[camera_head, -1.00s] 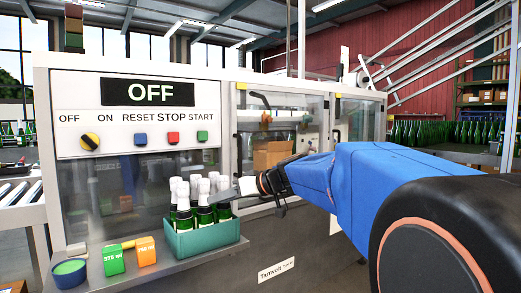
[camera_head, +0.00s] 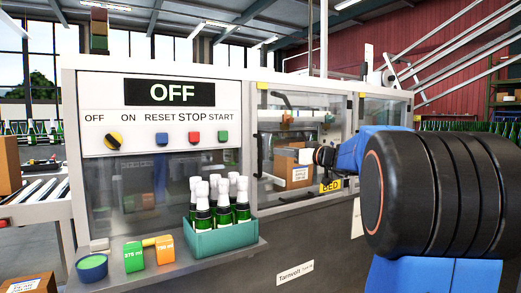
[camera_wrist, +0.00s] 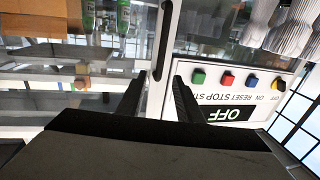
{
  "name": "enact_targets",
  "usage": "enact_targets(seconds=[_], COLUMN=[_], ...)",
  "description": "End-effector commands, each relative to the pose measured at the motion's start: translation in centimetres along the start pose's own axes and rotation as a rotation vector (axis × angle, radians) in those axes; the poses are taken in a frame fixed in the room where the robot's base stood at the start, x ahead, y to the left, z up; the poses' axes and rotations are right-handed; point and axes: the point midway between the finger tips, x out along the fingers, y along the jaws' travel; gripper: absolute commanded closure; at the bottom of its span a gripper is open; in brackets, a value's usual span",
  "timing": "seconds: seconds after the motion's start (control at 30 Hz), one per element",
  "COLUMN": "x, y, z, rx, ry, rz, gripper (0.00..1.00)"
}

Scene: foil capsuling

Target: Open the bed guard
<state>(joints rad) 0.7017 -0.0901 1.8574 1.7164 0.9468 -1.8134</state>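The bed guard (camera_head: 345,118) is a clear framed panel on the machine front, with a yellow BED label (camera_head: 330,186) at its lower right. It looks closed. A dark upright handle (camera_head: 260,156) is at its left edge. In the wrist view, which is upside down, a dark bar handle (camera_wrist: 164,42) stands on a pale frame post. My gripper (camera_wrist: 159,80) is open, its two dark fingers apart, with the bar ahead and roughly between them. Contact cannot be told. In the head view my gripper (camera_head: 323,156) is small and partly hidden by my blue arm.
The control panel (camera_head: 170,115) reads OFF, with a knob and coloured buttons. A teal crate (camera_head: 222,238) of bottles, green and orange blocks and a bowl (camera_head: 92,267) stand on the front ledge. A cardboard box (camera_head: 287,163) shows behind the guard. A conveyor (camera_head: 35,195) is at left.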

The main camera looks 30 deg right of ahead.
Motion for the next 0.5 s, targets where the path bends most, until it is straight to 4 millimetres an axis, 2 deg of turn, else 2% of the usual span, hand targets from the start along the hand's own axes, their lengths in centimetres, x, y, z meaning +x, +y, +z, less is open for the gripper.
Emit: enact_targets(seconds=[0.1,0.5], x=[2.3,9.3], y=[-0.1,-0.1], z=[0.1,0.1], rx=[0.001,0.000], ry=[-0.002,-0.002], rz=[-0.003,-0.002], gripper=[0.67,0.67])
